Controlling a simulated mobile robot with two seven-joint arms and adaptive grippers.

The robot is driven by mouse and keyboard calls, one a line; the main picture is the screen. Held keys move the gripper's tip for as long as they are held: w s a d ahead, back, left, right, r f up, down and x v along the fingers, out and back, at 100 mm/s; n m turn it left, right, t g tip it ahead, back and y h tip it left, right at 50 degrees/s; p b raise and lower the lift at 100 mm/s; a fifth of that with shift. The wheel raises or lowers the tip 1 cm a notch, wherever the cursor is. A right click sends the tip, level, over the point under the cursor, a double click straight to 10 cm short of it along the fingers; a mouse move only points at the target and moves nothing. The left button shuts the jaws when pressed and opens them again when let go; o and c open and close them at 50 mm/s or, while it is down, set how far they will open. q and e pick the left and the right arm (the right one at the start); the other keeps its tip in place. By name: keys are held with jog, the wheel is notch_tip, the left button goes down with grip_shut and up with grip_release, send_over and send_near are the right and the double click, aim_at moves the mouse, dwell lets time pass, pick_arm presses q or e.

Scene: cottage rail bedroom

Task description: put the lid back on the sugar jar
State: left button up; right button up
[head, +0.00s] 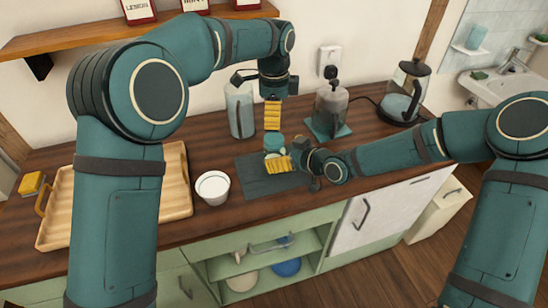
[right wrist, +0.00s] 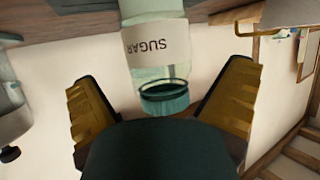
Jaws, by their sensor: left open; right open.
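The sugar jar (right wrist: 157,45) is clear glass with a white "SUGAR" label. It appears upside down in the right wrist view and is mostly hidden in the head view. The teal lid (head: 275,143) is at the jar's mouth and also shows in the right wrist view (right wrist: 163,101). I cannot tell if it is fully seated. My left gripper (head: 272,126) is open, fingers pointing down just above the lid. My right gripper (head: 279,164) is open beside the jar, with its fingers (right wrist: 163,105) on either side of the lid end in the wrist view.
A dark mat (head: 262,184) lies under the jar area. A white bowl (head: 213,188) and wooden tray (head: 177,196) are to the left. A tall glass jar (head: 240,112), a lidded glass container (head: 331,108) and a glass kettle (head: 399,104) stand behind.

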jog(key=shift+x, duration=2.2)
